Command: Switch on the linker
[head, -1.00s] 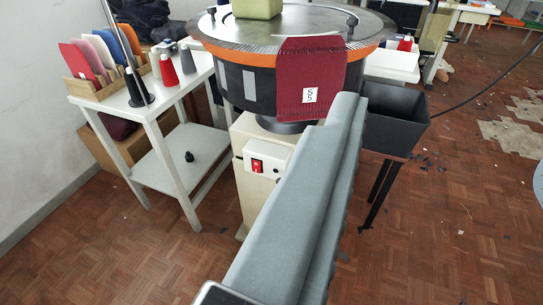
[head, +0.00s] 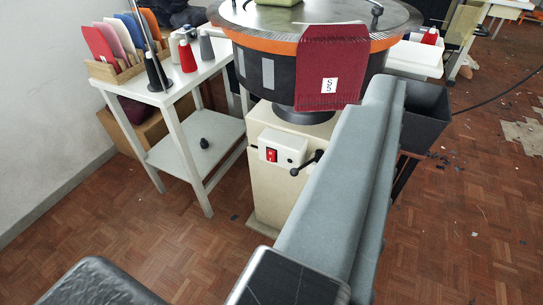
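The linker is a round machine with a steel top and an orange band (head: 270,43) on a dark drum, standing on a cream pedestal (head: 272,195). A red rocker switch (head: 271,155) sits on a pale control box (head: 288,147) on the pedestal's front, in plain view. Its on or off position is too small to tell. A black-knobbed lever (head: 307,163) is right of the box. My long grey arm link crosses the right of the view in front of the pedestal. My gripper cannot be made out; nothing is seen touching the switch.
A burgundy knit panel (head: 328,63) with a white label hangs on the dial's front. A white side table (head: 172,88) with yarn cones and coloured panels stands left. A dark bin (head: 426,118) is at right, partly behind my arm. Parquet floor is open at front left.

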